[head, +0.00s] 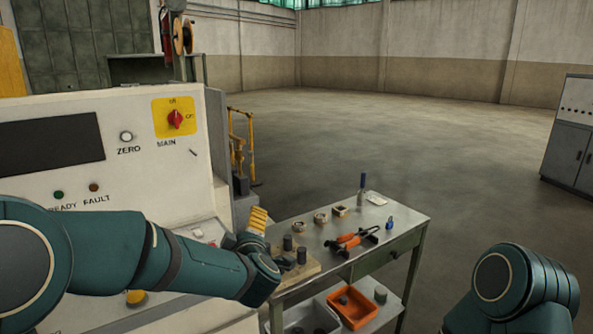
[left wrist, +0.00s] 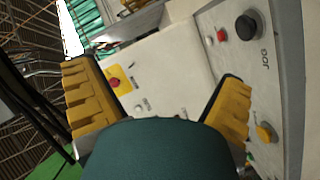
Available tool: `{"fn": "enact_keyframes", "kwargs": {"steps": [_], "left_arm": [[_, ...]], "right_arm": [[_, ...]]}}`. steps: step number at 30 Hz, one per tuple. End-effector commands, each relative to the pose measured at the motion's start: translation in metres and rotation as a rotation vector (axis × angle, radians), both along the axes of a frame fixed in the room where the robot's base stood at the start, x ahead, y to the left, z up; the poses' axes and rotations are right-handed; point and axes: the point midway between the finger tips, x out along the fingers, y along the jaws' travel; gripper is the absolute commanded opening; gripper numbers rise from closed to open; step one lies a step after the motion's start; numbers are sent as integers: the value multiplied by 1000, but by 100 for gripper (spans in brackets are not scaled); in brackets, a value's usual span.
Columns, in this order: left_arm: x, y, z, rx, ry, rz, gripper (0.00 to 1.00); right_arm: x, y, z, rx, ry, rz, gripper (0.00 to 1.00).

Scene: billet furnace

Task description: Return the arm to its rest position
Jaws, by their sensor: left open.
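My left arm (head: 150,255) comes in from the left in the head view and reaches across the front of the white control panel. My left gripper (head: 257,219) is at its end, with a yellow finger pointing up beside the workbench; the arm hides part of it. In the left wrist view my left gripper (left wrist: 160,80) has its two yellow fingers wide apart, with nothing between them but the panel behind. My right arm (head: 510,290) shows at the bottom right in the head view, bent, with its gripper out of the picture.
The control panel (head: 70,185) has a red main switch (head: 175,119). A metal workbench (head: 405,222) carries a block with dark cylinders, orange-handled tongs (head: 352,240) and small parts. An orange bin (head: 353,306) sits on its lower shelf. A grey cabinet (head: 570,140) stands far right. Open floor lies behind.

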Motion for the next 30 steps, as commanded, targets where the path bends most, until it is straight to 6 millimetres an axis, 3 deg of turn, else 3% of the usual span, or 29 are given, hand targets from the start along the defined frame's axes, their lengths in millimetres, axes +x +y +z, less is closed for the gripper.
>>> {"fn": "enact_keyframes", "kwargs": {"steps": [1,3,8,11,15,19,24,30], "left_arm": [[-3,-2,-37,48,77,-59,96],[-12,-4,-85,111,181,-150,96],[-52,-7,-189,213,422,-362,96],[-90,-9,-247,253,570,-502,96],[-158,-10,-314,275,771,-705,96],[-224,-13,-356,268,924,-886,96],[-283,-16,-379,247,1040,-1049,96],[-303,-17,-384,237,1074,-1106,96]], "right_arm": [[0,0,0,0,1,-1,47],[-1,-1,0,-1,2,-2,47],[-1,-1,0,-1,2,-2,47],[-1,-1,0,-1,2,-2,47],[-1,-1,0,-1,2,-2,47],[-1,-1,0,-1,2,-2,47],[-1,-1,0,-1,2,-2,47],[-1,-1,0,-1,2,-2,47]]}}
